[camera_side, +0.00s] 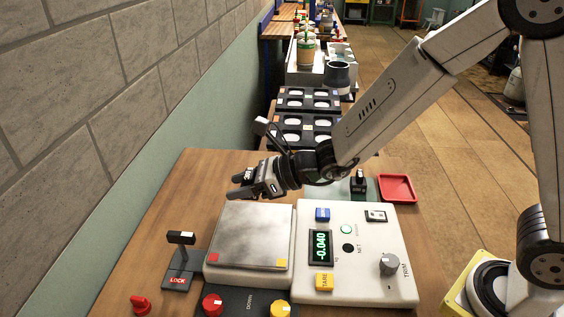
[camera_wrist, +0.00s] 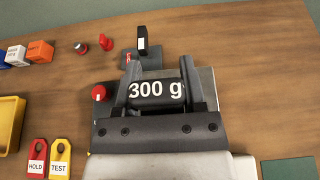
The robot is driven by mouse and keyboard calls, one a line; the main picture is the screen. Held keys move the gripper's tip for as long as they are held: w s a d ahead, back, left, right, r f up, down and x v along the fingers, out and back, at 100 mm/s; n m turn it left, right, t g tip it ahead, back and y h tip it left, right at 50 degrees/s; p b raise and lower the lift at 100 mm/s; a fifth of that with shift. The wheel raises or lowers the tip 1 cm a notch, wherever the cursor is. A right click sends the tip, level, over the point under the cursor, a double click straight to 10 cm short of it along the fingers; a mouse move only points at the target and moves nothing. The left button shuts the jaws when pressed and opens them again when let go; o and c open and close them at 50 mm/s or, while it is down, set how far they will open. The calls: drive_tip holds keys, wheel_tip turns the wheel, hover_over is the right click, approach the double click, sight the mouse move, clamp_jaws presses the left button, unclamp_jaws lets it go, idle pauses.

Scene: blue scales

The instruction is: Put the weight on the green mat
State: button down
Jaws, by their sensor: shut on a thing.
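My gripper (camera_side: 242,184) is shut on the black weight (camera_wrist: 157,91), marked "300 g", in the wrist view. Its two fingers (camera_wrist: 160,66) clasp the weight's sides. In the side view the gripper is over the back part of the scale's metal plate (camera_side: 250,235), and the fingers and hand cover most of the weight. The green mat (camera_side: 322,190) lies behind the white scale console, to the right of my gripper, partly hidden by my arm. A corner of a green patch, likely the mat, shows at the wrist view's lower right (camera_wrist: 290,169).
A black upright piece (camera_side: 358,182) stands at the mat's right part, beside a red tray (camera_side: 397,188). A lock lever (camera_side: 181,250) stands left of the scale. Black racks (camera_side: 308,98) are behind.

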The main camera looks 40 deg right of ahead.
drive_tip(key=shift+w+d, duration=0.3)
drive_tip(key=shift+d, duration=0.3)
drive_tip(key=d+f+n+g+y, duration=0.1)
drive_tip(key=d+n+g+y, duration=0.1)
drive_tip(key=d, duration=1.1)
drive_tip(key=s+d+f+n+g, duration=0.1)
drive_tip(key=s+d, duration=0.2)
drive_tip(key=d, duration=0.3)
drive_tip(key=s+d+f+n+g+y, duration=0.1)
drive_tip(key=s+d+f, duration=0.1)
drive_tip(key=s+d, duration=0.2)
drive_tip(key=d, duration=0.3)
drive_tip(key=shift+s+d+n+g, duration=0.2)
drive_tip(key=shift+s+n+g, duration=0.05)
drive_tip(key=shift+n+g, duration=0.05)
drive_tip(key=shift+w+f, duration=0.1)
drive_tip(key=shift+f, duration=0.05)
drive_tip(key=w+f, duration=0.2)
drive_tip(key=w, duration=0.2)
drive_tip(key=w+d+f, duration=0.1)
drive_tip(key=w+f, duration=0.2)
drive_tip(key=w, duration=0.1)
drive_tip(key=w+f, duration=0.3)
drive_tip(key=w, duration=0.1)
drive_tip(key=shift+w+d+f, duration=0.15)
drive_tip(key=shift+d, duration=0.2)
drive_tip(key=shift+w+d+f, duration=0.1)
drive_tip(key=shift+w+f, duration=0.35)
drive_tip(key=shift+w, duration=0.05)
